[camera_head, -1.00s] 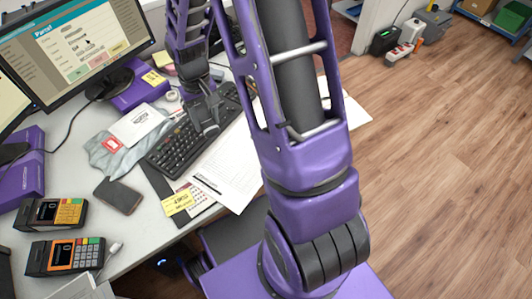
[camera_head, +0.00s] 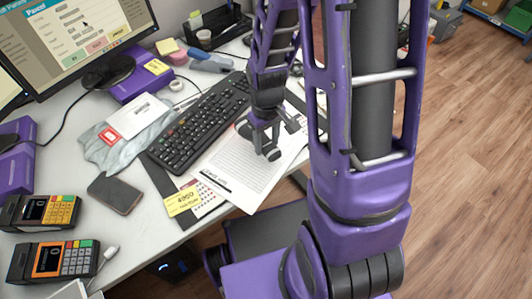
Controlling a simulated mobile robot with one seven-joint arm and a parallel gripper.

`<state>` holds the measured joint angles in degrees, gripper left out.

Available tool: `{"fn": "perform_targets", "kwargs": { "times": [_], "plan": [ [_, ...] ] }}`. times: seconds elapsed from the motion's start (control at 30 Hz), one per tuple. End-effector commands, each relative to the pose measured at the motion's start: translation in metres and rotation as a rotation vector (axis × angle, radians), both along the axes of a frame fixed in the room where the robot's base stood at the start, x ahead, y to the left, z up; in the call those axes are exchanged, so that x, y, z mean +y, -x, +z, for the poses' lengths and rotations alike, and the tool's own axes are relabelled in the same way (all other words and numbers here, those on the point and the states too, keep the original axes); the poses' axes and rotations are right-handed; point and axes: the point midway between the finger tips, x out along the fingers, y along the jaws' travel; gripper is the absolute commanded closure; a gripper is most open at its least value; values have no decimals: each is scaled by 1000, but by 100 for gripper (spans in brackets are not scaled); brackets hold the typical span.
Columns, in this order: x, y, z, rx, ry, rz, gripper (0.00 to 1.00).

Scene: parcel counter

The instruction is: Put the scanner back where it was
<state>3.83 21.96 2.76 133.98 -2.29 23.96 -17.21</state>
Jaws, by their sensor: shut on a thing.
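My gripper (camera_head: 268,140) is over the printed sheet (camera_head: 240,168), right of the keyboard (camera_head: 200,125). Its fingers are close together. A small dark thing with a reddish edge (camera_head: 242,128) shows at its left side and appears to be the held scanner. The fingers and wrist cover most of it, so its shape and tilt cannot be made out. I cannot tell how high it is above the sheet.
Two card terminals (camera_head: 54,260) and a dark phone (camera_head: 115,193) lie at the left. A monitor (camera_head: 80,38) stands at the back. A blue-grey handled object (camera_head: 210,62) lies behind the keyboard. My forearm blocks the counter's right side.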

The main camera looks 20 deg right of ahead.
Motion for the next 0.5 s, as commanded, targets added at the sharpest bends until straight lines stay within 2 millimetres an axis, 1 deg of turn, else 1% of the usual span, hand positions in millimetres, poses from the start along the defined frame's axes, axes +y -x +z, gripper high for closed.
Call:
{"fn": "perform_targets", "kwargs": {
  "times": [0.17, 0.33, 0.4, 0.5],
  "plan": [
    [0, 0, -15, 1, 0, 0, 100],
    [0, 0, -39, 1, 0, 0, 100],
    [0, 0, -42, 0, 0, 0, 100],
    [0, -1, -41, -2, 0, 0, 100]
  ]
}}
